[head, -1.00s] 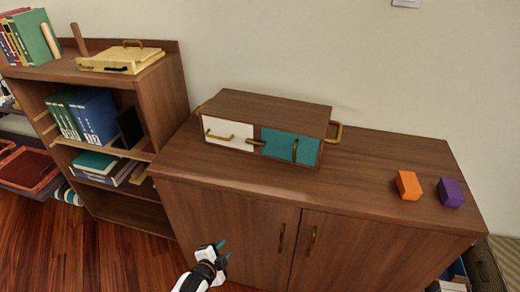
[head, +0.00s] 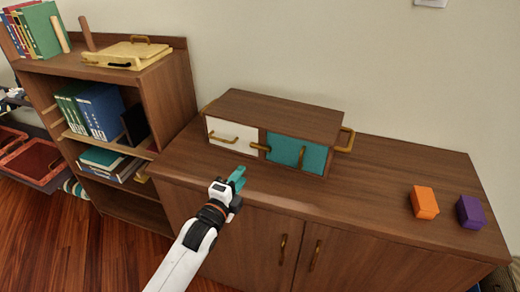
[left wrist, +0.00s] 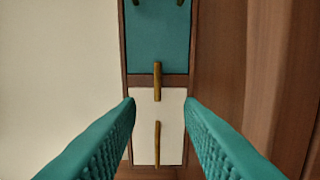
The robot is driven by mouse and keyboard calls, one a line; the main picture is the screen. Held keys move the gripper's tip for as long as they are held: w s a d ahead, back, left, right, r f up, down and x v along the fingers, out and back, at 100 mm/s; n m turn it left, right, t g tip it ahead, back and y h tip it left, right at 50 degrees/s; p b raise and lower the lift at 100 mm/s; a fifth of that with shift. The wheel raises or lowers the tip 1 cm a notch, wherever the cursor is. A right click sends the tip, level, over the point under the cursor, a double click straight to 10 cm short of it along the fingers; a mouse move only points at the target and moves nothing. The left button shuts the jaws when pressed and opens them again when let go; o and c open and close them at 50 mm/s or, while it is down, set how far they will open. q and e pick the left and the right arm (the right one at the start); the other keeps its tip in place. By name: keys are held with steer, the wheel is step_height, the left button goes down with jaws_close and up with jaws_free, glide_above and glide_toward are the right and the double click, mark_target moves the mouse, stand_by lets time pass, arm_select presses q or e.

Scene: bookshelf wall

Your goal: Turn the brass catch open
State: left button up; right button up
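The brass catch (head: 260,147) is a short bar on the front of a brown wooden box (head: 290,108). It lies level across the divider between a white panel (head: 222,131) and a teal panel (head: 285,150), overlapping both. In the left wrist view the catch (left wrist: 157,80) is straight ahead, just beyond the fingertips. My left gripper (head: 238,176) is in front of and below the catch, apart from it. Its teal fingers (left wrist: 160,106) are open with nothing between them. My right gripper is not in view.
The box stands on a brown cabinet (head: 390,180). An orange block (head: 424,202) and a purple block (head: 470,212) sit at the cabinet's right. Brass handles are on the white and teal panels and the box's side. A bookshelf (head: 170,100) stands left.

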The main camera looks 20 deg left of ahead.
mark_target(259, 149)
arm_select(q)
steer(key=shift+w+d+r, duration=0.1)
steer(key=shift+w+r, duration=0.1)
steer(key=shift+w, duration=0.4)
steer(key=w, duration=0.3)
steer(key=w+d, duration=0.1)
steer(key=w, duration=0.6)
steer(key=shift+w+d, duration=0.2)
steer(key=shift+w, duration=0.1)
jaws_close()
